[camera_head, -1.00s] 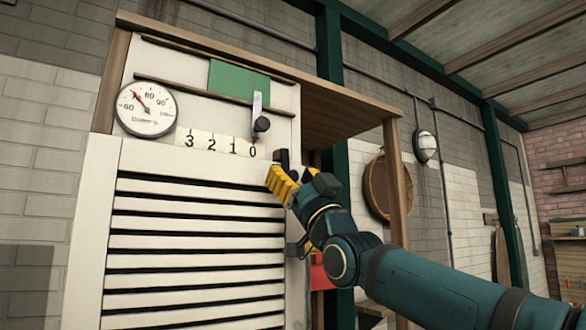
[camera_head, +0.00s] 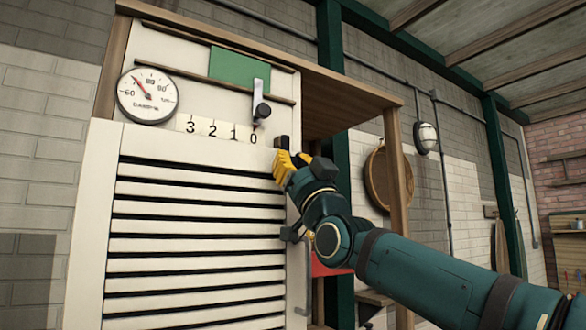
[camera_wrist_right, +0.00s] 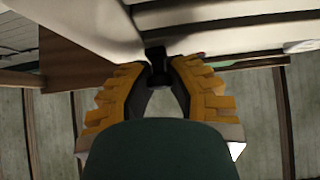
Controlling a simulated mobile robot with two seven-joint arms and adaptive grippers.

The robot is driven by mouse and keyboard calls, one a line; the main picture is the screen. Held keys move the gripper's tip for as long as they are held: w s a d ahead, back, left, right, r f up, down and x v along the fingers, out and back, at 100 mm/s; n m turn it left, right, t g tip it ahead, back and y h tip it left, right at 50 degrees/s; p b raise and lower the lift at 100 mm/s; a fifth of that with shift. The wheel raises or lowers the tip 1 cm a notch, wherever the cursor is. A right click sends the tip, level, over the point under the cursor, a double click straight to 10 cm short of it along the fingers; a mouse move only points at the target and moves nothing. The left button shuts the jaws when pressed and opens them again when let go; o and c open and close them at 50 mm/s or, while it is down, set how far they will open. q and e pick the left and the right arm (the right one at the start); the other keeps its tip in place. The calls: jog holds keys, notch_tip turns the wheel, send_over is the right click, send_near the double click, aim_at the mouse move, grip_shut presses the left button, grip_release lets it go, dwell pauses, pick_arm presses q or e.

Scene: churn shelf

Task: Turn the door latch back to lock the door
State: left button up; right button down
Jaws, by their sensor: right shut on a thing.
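The white louvred door (camera_head: 195,225) fills the left half of the head view. The dark door latch (camera_head: 282,143) sits at the door's upper right corner. My right gripper (camera_head: 283,160) is at the latch, its yellow fingers just below the latch's visible dark part. In the right wrist view the dark latch (camera_wrist_right: 156,62) stands between the tips of my yellow fingers (camera_wrist_right: 158,75), which are shut on it. The fingers hide part of the latch in the head view. My left gripper is not in view.
Above the door are a round dial gauge (camera_head: 147,97), a number strip 3 2 1 0 (camera_head: 215,128), a metal lever with a dark knob (camera_head: 261,103) and a green panel (camera_head: 239,68). A wooden post (camera_head: 397,190) stands right of my gripper.

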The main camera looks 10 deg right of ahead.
dwell(0.3)
jog(key=c, duration=0.8)
grip_release()
jog(key=shift+s, duration=0.1)
jog(key=v, duration=1.2)
jog(key=shift+a, duration=0.1)
